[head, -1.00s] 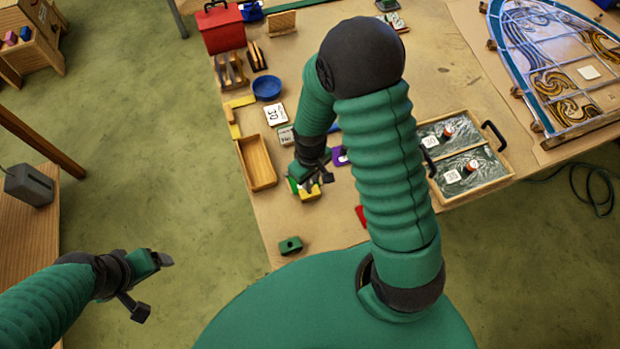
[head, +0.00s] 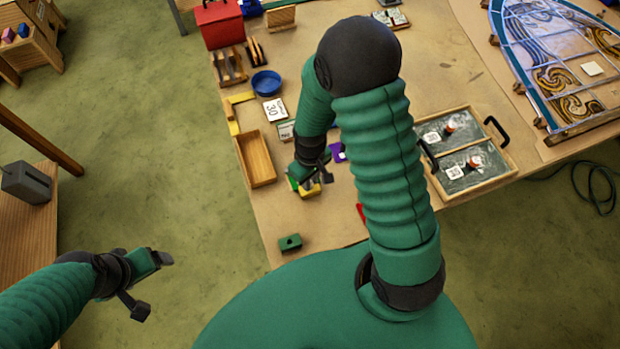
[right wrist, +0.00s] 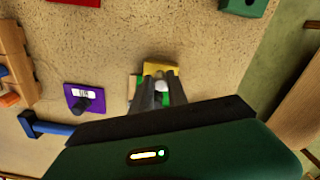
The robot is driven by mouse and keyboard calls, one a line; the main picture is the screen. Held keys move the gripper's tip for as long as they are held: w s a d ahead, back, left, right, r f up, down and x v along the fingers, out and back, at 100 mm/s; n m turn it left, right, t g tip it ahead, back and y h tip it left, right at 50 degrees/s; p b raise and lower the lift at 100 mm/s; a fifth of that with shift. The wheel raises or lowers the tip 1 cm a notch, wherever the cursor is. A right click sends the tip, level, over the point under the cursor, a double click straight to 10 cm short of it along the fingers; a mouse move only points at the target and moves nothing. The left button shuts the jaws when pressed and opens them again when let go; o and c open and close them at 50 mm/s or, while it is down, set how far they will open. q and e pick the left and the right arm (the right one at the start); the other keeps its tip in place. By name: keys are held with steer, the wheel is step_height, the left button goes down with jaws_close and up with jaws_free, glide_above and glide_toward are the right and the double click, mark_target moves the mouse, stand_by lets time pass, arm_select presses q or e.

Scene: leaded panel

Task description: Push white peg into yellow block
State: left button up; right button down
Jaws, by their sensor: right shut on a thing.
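The yellow block (head: 312,191) lies on the table under my right gripper (head: 308,182). It also shows in the right wrist view (right wrist: 160,70), just beyond the fingertips. The white peg (right wrist: 161,84) shows as a small pale end between the fingers of my right gripper (right wrist: 160,92), which is shut on it. The peg is over or at the yellow block; the fingers hide how deep it sits. My left gripper (head: 152,286) is open and empty, off the table over the green floor.
A green block (head: 290,242) stands near the table's front edge. A purple block (right wrist: 72,98) with a dark peg lies beside the yellow one, near a blue bar (right wrist: 45,127). A wooden tray (head: 240,160) is to the left, a two-part tray (head: 440,195) to the right.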

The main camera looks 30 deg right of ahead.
steer(key=shift+f+b, duration=0.55)
steer(key=shift+f, duration=0.2)
steer(key=c, duration=1.2)
jaws_free()
step_height(320, 180, up, 17)
steer(key=shift+f+b, duration=0.15)
steer(key=shift+b, duration=0.2)
